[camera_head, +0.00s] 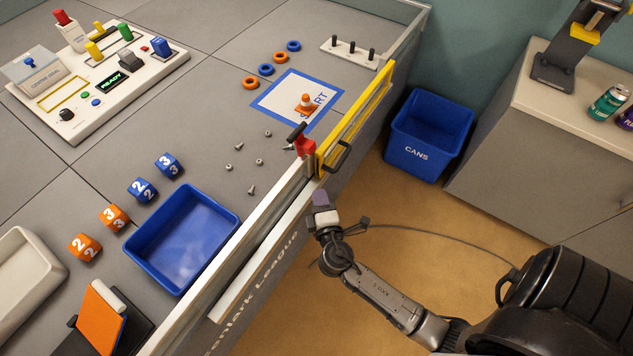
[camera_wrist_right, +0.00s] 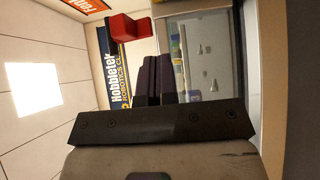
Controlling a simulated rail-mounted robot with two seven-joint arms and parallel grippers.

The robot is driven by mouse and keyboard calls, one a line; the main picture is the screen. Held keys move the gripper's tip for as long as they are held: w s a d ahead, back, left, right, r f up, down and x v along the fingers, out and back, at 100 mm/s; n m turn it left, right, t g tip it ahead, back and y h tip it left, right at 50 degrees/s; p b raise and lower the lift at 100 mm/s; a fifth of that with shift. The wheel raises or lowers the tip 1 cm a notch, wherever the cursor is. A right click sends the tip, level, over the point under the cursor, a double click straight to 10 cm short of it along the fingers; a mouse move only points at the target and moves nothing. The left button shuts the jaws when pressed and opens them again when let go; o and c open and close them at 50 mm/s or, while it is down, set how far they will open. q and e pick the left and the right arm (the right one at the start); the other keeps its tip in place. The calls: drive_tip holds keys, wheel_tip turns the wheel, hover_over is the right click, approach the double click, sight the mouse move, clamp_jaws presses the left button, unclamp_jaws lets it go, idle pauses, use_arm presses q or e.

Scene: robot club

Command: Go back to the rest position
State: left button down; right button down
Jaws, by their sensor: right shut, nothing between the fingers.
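My right gripper (camera_head: 321,199) is in the head view, beyond the outer side of the table's wall and below the yellow gate (camera_head: 355,118). Its dark purple fingers are together with nothing between them. They also show side by side in the right wrist view (camera_wrist_right: 154,78). A red latch with a black handle (camera_head: 303,142) sits at the near end of the gate, apart from the fingers. A red block-like part (camera_wrist_right: 128,28) shows ahead of the fingers in the wrist view. My left gripper is not in view.
A blue bin marked CANS (camera_head: 416,150) stands on the floor beside a grey cabinet (camera_head: 560,150). Open floor surrounds my right arm.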

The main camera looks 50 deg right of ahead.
drive_tip(key=v, duration=0.2)
drive_tip(key=shift+s+a, duration=0.2)
drive_tip(key=shift+a, duration=0.05)
